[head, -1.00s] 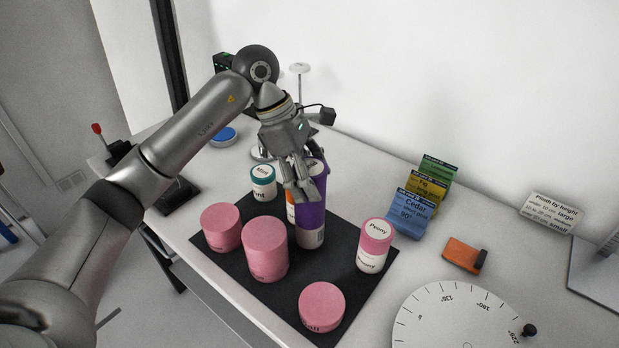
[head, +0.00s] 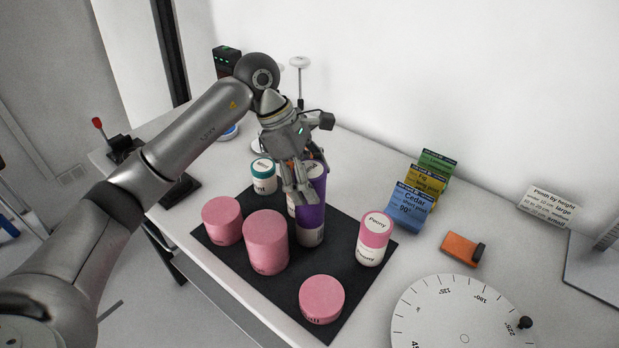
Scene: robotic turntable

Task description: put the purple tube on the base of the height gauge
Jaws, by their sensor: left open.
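The tall purple tube (head: 313,217) stands upright on the black mat (head: 268,296), with a pale label band near its bottom. My left gripper (head: 299,192) is open, its fingers pointing down at the tube's upper part. The fingers overlap the tube in the picture, hiding part of it; I cannot tell whether they touch it. A metal plate (head: 590,272) with an upright scale (head: 609,236) at the right edge looks like the height gauge and its base. It is cut off by the frame, and its visible base is bare. My right gripper is not in view.
Pink canisters (head: 266,243), a pink-and-white Peony jar (head: 373,238) and a teal-lidded jar (head: 263,177) crowd the mat. Coloured cards (head: 411,208), an orange block (head: 459,248), a dial turntable (head: 450,310) and a plinth sign (head: 549,207) lie between mat and gauge.

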